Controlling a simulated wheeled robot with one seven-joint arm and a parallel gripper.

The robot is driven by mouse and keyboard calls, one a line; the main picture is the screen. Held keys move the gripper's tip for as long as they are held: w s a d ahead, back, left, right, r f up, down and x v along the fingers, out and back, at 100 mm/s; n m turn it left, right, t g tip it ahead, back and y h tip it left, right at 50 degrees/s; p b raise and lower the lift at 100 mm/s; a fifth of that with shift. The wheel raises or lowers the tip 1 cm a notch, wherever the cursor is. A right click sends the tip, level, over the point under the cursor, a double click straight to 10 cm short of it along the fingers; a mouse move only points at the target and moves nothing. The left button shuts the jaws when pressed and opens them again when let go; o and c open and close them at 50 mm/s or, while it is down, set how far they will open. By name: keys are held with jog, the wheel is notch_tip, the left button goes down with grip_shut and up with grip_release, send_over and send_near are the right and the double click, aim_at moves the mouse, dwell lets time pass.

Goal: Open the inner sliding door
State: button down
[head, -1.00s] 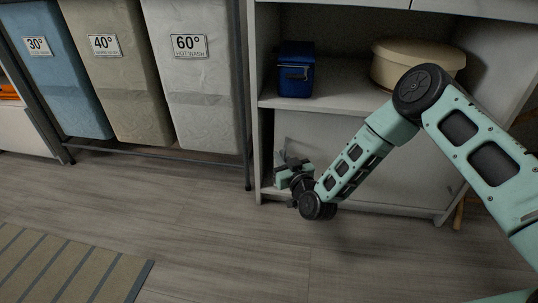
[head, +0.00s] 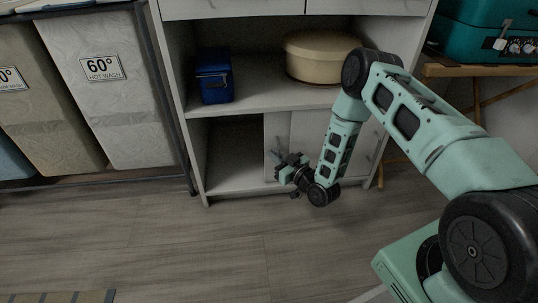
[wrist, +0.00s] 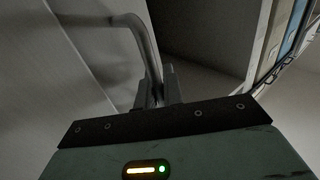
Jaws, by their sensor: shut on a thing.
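The inner sliding door (head: 276,132) is a pale panel in the lower part of the white cabinet, pushed toward the right, with the left of that compartment open. Next to it is another pale panel (head: 308,124), partly hidden by my arm. My gripper (head: 281,165) is at the inner door's left part, low down. In the wrist view, my gripper (wrist: 159,92) is shut on the grey bar handle (wrist: 128,22) of the door. The door face (wrist: 62,75) fills the left of that view, and the dark compartment opening (wrist: 205,35) lies to the right.
The shelf above holds a blue box (head: 214,78) and a round cream container (head: 318,58). Laundry bins (head: 105,95) stand left of the cabinet. A teal case (head: 490,45) sits on a wooden stand at right. The wooden floor (head: 225,245) in front is clear.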

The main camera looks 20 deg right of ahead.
jog(key=c, duration=1.8)
grip_release()
jog(key=p+v, duration=0.7)
jog(key=v, duration=1)
jog(key=shift+s, duration=0.2)
jog(key=shift+f, duration=0.1)
